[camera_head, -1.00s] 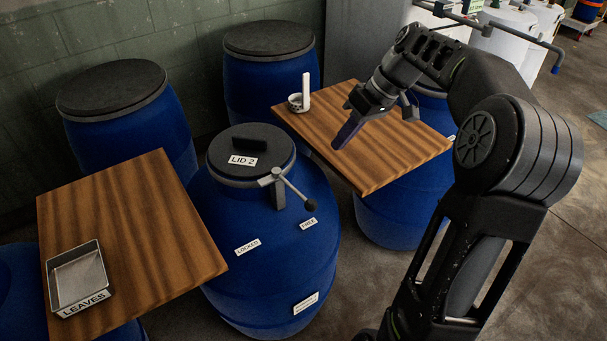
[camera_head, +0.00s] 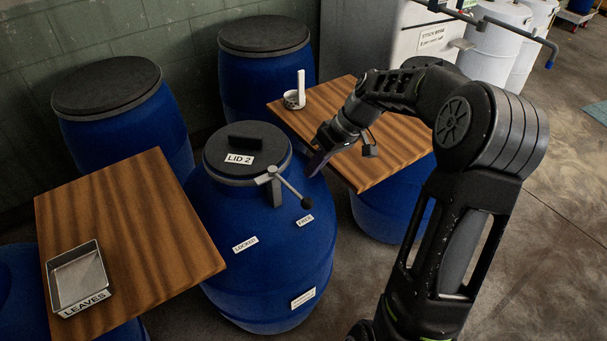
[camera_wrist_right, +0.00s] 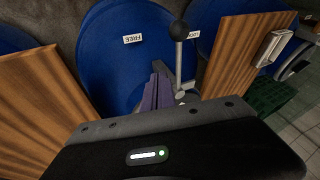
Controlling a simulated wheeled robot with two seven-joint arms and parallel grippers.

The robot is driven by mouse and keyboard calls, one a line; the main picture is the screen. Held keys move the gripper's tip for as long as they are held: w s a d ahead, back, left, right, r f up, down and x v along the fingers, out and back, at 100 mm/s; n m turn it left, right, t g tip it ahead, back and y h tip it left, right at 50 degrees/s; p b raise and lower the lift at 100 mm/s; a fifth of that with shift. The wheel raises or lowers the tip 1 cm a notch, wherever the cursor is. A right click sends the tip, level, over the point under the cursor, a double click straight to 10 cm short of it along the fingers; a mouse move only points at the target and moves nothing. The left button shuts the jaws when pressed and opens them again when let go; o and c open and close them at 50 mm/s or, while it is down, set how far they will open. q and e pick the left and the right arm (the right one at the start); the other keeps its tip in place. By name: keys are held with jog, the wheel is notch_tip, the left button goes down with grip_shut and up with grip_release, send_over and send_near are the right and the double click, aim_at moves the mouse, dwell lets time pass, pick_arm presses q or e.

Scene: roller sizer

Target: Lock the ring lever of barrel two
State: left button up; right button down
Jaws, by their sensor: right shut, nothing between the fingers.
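Barrel two (camera_head: 270,265) is a blue drum with a dark lid marked LID 2 (camera_head: 245,141). Its ring lever (camera_head: 288,187) is a grey rod with a black ball, angled down and right toward the FREE label (camera_head: 305,220). The LOCKED label (camera_head: 245,244) is to the left. My right gripper (camera_head: 317,163) is shut and empty, just right of the lid and apart from the lever in the head view. In the right wrist view the purple fingers (camera_wrist_right: 154,95) point at the barrel beside the lever (camera_wrist_right: 179,62). My left gripper is not in view.
A wooden board (camera_head: 130,225) with a metal LEAVES tray (camera_head: 78,279) is at left. Other blue barrels (camera_head: 125,120) stand behind.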

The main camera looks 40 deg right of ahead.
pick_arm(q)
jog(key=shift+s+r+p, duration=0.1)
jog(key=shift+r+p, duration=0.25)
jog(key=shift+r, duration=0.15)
pick_arm(e)
jog(key=a, duration=0.1)
jog(key=a+f, duration=0.1)
jog(key=a, duration=0.1)
jog(key=shift+s+a+f, duration=0.15)
jog(key=shift+f, duration=0.15)
pick_arm(q)
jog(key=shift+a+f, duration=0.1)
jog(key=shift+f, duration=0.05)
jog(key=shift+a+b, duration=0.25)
jog(key=shift+b, duration=0.05)
pick_arm(e)
jog(key=shift+s+a+m, duration=0.1)
jog(key=shift+a+m, duration=0.2)
jog(key=shift+m, duration=0.1)
